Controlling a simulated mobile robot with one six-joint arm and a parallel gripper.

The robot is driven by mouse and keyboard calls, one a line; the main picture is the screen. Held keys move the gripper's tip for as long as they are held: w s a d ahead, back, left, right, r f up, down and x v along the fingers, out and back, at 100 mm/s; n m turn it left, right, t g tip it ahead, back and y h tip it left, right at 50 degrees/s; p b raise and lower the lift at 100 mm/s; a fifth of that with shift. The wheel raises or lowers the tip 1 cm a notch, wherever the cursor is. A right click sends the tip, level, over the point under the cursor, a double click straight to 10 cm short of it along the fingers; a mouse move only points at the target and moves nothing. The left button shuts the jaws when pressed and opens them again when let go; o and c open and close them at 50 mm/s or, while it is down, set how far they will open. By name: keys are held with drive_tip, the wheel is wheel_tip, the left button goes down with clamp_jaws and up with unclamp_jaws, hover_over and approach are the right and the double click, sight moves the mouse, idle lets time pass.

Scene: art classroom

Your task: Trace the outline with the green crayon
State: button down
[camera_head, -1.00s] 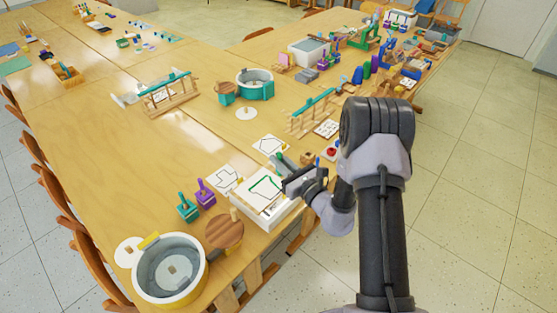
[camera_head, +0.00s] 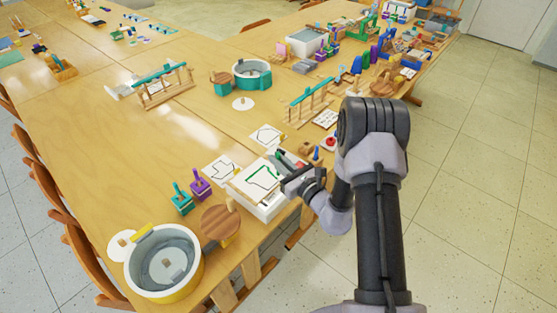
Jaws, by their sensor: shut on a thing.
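A white tray (camera_head: 268,211) stands near the table's right edge and holds a sheet of paper (camera_head: 249,185) with an outline (camera_head: 265,172) on it. Part of the outline is green. My gripper (camera_head: 287,181) is over the right side of the tray, low and close to the sheet. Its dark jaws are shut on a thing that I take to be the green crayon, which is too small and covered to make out. I cannot tell whether its tip touches the paper.
Purple (camera_head: 200,186) and teal (camera_head: 181,199) handled blocks, a round wooden stool (camera_head: 221,222) and a grey-and-yellow tub (camera_head: 164,263) stand nearby. Another outline sheet (camera_head: 267,136) lies behind the tray. The table's middle is largely clear.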

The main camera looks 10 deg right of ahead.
sight(278, 175)
drive_tip(key=shift+f+b, duration=1.35)
drive_tip(key=shift+f, duration=0.25)
drive_tip(key=shift+r, duration=0.15)
drive_tip(key=shift+s, duration=0.25)
drive_tip(key=shift+a, duration=0.1)
idle(0.4)
drive_tip(key=shift+s+a, duration=0.25)
drive_tip(key=shift+a+b, duration=0.1)
drive_tip(key=shift+b, duration=0.2)
drive_tip(key=shift+s+a, duration=0.2)
drive_tip(key=shift+s+a, duration=0.1)
drive_tip(key=shift+s+a, duration=0.15)
drive_tip(key=shift+a, duration=0.1)
